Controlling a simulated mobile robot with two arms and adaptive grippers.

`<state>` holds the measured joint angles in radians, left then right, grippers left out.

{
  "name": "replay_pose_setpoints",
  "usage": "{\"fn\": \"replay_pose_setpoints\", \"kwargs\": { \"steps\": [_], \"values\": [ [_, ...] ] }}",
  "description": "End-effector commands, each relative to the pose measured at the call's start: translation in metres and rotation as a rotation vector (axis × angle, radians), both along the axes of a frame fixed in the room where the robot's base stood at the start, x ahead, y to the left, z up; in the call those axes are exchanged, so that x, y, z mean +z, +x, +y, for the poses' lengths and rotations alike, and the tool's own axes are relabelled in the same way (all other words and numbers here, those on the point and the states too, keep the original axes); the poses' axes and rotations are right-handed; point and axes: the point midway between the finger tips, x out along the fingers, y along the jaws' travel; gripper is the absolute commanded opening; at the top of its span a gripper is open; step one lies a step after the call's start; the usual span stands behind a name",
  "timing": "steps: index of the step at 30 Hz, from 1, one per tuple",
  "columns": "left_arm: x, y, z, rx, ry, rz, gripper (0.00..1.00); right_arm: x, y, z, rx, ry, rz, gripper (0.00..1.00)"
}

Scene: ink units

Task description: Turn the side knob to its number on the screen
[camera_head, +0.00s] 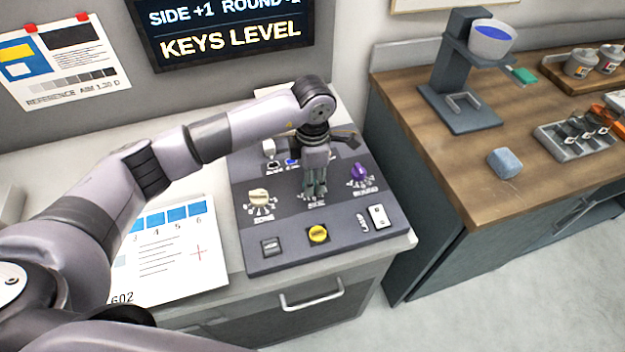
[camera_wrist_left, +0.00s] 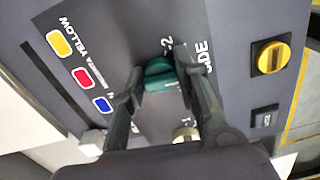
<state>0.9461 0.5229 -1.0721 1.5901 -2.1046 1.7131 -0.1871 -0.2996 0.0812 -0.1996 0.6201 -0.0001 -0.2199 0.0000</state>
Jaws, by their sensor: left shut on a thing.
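The teal side knob (camera_wrist_left: 160,76) sits on the dark control panel (camera_head: 262,238). In the left wrist view it is between the fingers of my left gripper (camera_wrist_left: 157,78), which is shut on it. In the head view the left gripper (camera_head: 315,194) points down at the panel's middle and hides the knob. The screen (camera_head: 230,45) reads "SIDE +1", a partly cut-off "ROUND" value and "KEYS LEVEL". My right gripper is not in view.
A cream knob (camera_head: 259,197) is left of the gripper and a purple knob (camera_head: 359,173) is right of it. A yellow knob (camera_head: 318,233) and switches line the front edge. A printed sheet (camera_head: 165,262) lies left; a wooden counter (camera_head: 455,160) stands right.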

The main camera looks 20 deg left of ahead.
Motion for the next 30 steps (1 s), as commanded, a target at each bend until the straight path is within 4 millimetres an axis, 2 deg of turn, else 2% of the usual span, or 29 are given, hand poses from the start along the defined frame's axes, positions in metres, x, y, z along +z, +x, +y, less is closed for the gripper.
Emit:
{"fn": "replay_pose_setpoints", "kwargs": {
  "steps": [1, 6, 15, 21, 30],
  "values": [
    [-0.004, 0.001, 0.001, -0.030, 0.001, -0.005, 0.01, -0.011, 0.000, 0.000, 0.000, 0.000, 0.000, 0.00],
    [-0.005, 0.001, 0.000, -0.149, 0.001, -0.006, 0.01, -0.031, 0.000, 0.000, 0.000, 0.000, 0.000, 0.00],
    [-0.003, -0.001, 0.000, -0.330, 0.001, -0.004, 0.01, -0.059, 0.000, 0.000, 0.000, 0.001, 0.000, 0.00],
    [-0.001, -0.001, 0.000, -0.397, -0.001, -0.004, 0.01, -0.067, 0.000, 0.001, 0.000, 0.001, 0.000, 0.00],
    [0.001, -0.001, -0.001, -0.423, -0.001, -0.004, 0.01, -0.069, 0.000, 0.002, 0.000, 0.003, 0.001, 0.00]
  ]
}}
